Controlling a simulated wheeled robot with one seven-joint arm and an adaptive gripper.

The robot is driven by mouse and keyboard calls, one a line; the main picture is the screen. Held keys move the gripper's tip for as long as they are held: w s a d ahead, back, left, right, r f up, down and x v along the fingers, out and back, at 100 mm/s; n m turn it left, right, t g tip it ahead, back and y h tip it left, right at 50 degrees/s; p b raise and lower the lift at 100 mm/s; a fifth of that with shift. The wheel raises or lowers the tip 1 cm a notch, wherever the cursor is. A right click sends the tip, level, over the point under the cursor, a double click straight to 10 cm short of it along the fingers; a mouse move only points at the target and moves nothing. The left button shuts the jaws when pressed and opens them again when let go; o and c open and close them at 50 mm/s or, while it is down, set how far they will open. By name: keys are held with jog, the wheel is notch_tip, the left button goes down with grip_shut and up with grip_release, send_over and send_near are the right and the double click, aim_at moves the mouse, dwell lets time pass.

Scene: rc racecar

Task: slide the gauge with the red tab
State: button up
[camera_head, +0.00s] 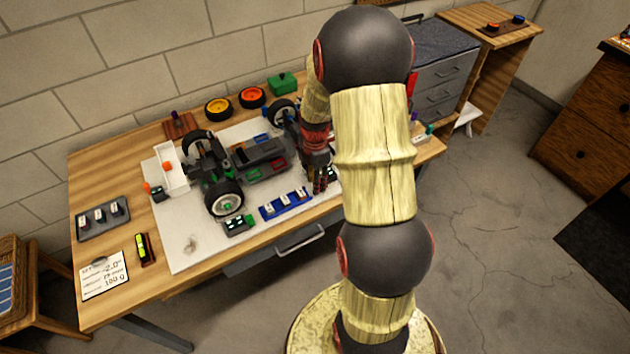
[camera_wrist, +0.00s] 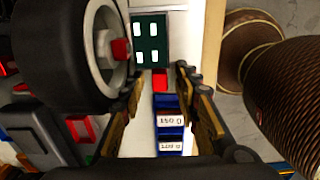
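A small red tab (camera_wrist: 160,79) shows in the wrist view, between a dark green block with white marks (camera_wrist: 151,42) and the blue tray (camera_wrist: 167,104). I cannot tell which piece it is joined to. My gripper (camera_wrist: 159,80) is open, with one finger on each side of the red tab in the picture; nothing is visibly held. In the head view my gripper (camera_head: 321,184) points down at the right end of the blue tray (camera_head: 272,210). The green block (camera_head: 331,174) is partly hidden there by my gripper and arm.
The RC car chassis (camera_head: 255,160) stands on a white mat (camera_head: 188,244), left of my gripper. Its wheel (camera_wrist: 62,50) is close to the left finger in the wrist view. Another green block (camera_head: 238,226) lies near the front wheel. The mat's front left is mostly clear.

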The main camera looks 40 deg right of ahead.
jog(key=shift+c, duration=1.2)
grip_shut()
